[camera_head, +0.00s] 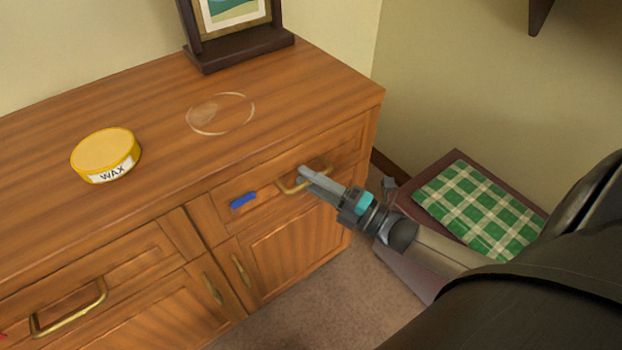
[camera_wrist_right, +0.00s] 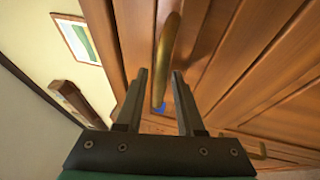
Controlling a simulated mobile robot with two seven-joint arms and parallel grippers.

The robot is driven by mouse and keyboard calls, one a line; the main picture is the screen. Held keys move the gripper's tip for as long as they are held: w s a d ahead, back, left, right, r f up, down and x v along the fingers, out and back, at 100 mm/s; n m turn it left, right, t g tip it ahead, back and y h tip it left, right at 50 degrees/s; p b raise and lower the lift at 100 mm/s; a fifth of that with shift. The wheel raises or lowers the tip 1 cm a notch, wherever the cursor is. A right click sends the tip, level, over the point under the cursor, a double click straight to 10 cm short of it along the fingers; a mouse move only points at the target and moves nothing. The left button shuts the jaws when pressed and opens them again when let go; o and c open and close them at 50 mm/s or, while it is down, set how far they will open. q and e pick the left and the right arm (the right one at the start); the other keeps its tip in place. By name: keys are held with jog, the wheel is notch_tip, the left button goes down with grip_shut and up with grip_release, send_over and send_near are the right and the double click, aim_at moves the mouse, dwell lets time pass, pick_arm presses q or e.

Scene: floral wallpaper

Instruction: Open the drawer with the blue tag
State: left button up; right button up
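The drawer with the blue tag (camera_head: 243,200) is at the right end of the wooden dresser and looks shut. Its brass handle (camera_head: 287,188) is right of the tag; the handle also shows in the right wrist view (camera_wrist_right: 167,45). My right gripper (camera_head: 308,176) is at this handle and hides part of it. In the right wrist view its two fingers (camera_wrist_right: 160,74) are apart, with the handle in line with the gap between them. I cannot tell whether they touch it. A bit of blue shows between the fingers. My left gripper is not in view.
A yellow wax tin (camera_head: 105,152) and a picture frame (camera_head: 238,45) stand on the dresser top (camera_head: 160,105). Another drawer with a brass handle (camera_head: 68,308) is at left. A green checked cushion (camera_head: 480,208) is on a low seat at right, near my arm.

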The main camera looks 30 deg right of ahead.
grip_shut()
dwell(1.1)
